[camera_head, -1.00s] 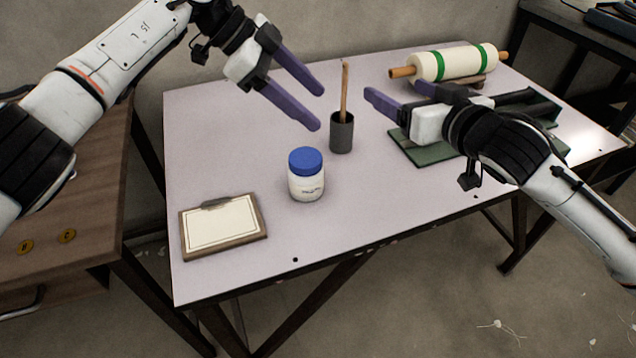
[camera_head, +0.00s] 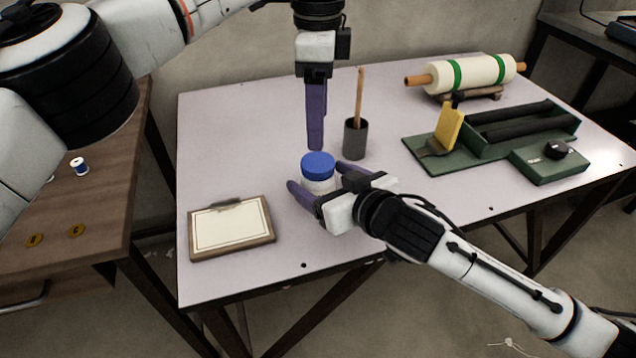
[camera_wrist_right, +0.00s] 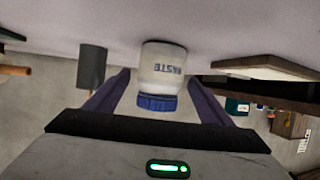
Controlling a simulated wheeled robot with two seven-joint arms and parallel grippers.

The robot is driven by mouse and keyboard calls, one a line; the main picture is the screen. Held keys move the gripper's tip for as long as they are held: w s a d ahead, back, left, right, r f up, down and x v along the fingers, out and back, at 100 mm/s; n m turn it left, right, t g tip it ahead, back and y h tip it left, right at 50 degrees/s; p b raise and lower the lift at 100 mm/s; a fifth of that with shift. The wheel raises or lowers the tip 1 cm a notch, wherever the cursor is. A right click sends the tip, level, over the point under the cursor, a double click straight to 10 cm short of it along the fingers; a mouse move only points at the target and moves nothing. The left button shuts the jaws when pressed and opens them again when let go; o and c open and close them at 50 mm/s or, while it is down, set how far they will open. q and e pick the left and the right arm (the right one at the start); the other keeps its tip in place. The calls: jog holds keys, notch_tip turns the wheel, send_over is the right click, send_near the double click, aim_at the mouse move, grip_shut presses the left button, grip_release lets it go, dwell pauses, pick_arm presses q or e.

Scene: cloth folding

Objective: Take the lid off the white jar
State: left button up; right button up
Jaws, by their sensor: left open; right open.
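The white jar (camera_head: 317,185) stands upright on the table with its blue lid (camera_head: 318,163) on. My right gripper (camera_head: 318,178) is open, with its purple fingers on either side of the jar's body; I cannot tell whether they touch it. In the right wrist view the jar (camera_wrist_right: 162,68) appears upside down between the two fingers, with the lid (camera_wrist_right: 157,102) nearest the palm. My left gripper (camera_head: 316,145) is open and points down just above and behind the lid. Its fingers overlap in the head view.
A grey cup with a wooden stick (camera_head: 355,140) stands right behind the jar. A clipboard (camera_head: 231,228) lies to the left. A green tray-like fixture (camera_head: 480,140) and a cream roll (camera_head: 470,75) are at the right. The table's left back area (camera_head: 235,130) is clear.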

jog(key=shift+x, duration=0.9)
jog(key=shift+c, duration=0.5)
